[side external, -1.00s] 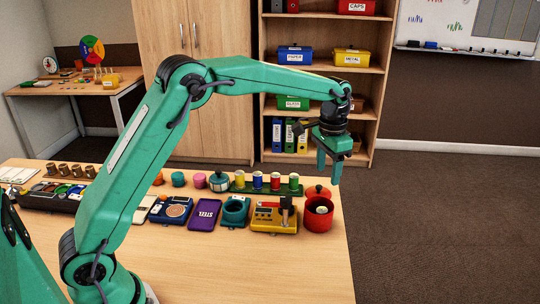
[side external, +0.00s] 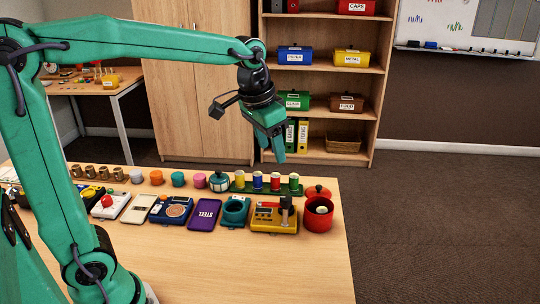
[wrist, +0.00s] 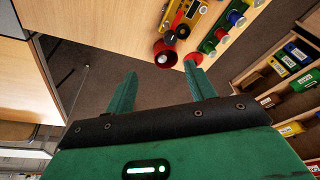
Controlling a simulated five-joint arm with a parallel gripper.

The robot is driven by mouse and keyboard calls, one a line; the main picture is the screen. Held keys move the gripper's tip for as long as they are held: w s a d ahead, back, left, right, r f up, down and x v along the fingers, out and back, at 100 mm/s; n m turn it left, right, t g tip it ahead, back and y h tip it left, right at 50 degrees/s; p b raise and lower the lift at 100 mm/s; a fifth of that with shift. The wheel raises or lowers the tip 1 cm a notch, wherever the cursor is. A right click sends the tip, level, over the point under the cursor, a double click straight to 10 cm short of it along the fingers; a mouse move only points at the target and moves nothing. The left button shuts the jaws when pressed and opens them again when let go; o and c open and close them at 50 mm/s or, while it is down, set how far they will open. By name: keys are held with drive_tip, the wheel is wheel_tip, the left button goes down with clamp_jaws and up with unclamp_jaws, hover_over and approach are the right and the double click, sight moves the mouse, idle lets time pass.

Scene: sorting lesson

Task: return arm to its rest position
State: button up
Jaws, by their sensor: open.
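The gripper is open and empty. My arm reaches across from the left, raised well above the tabletop.
A shelf (side external: 325,98) with labelled boxes stands behind. The table's front is clear.

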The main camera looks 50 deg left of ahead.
drive_tip(key=s+a+f+n+t, duration=0.1)
drive_tip(key=s+a+f+t, duration=0.1)
drive_tip(key=s, duration=1.4)
drive_tip(key=shift+s+f+n+t, duration=0.4)
drive_tip(key=shift+f, duration=0.3)
